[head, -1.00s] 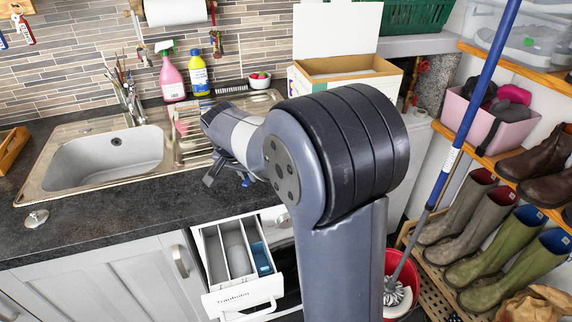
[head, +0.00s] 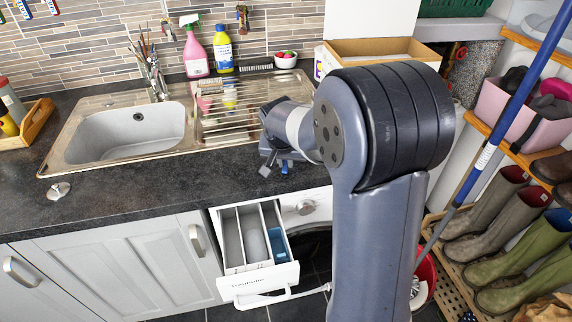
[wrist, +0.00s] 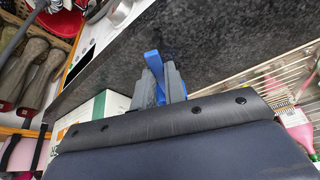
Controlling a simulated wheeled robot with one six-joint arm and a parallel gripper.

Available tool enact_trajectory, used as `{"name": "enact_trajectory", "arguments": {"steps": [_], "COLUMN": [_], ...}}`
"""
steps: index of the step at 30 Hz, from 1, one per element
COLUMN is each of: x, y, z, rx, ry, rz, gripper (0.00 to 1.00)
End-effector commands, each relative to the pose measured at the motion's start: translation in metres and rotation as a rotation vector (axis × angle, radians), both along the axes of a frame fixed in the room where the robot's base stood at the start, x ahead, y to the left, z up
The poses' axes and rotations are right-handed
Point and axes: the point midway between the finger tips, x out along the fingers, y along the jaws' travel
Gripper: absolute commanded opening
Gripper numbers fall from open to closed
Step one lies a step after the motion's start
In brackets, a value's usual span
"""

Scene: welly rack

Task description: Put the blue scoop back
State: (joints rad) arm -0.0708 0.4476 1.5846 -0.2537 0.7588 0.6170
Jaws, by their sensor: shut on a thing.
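My gripper (head: 278,160) is shut on the blue scoop (wrist: 153,66), whose blue part sticks up between the grey fingers in the wrist view. The gripper is at the front edge of the dark worktop, above the open drawer. In the head view only small blue bits of the scoop (head: 286,166) show below the fingers. The white drawer (head: 262,274) of the washing machine is pulled out below, with long grey compartments. A blue piece (head: 278,243) lies in its right compartment. Much of the scoop is hidden by the gripper.
The sink (head: 128,134) and metal drainer (head: 232,118) lie behind and left of the gripper. Pink (head: 195,52) and yellow (head: 223,52) bottles stand at the wall. A cardboard box (head: 378,50) stands at the back right. A blue mop handle (head: 515,100) slants across the right.

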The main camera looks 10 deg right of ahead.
Motion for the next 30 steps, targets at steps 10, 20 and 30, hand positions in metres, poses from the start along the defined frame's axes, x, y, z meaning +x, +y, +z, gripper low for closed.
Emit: {"name": "enact_trajectory", "arguments": {"steps": [10,20,30], "x": [0.000,0.000,0.000], "y": [0.000,0.000,0.000], "z": [-0.018,-0.020,-0.020], "rx": [0.001,0.001,0.001], "ry": [0.000,0.000,0.000], "rz": [-0.001,-0.001,-0.001], "gripper": [0.00,0.24,0.34]}}
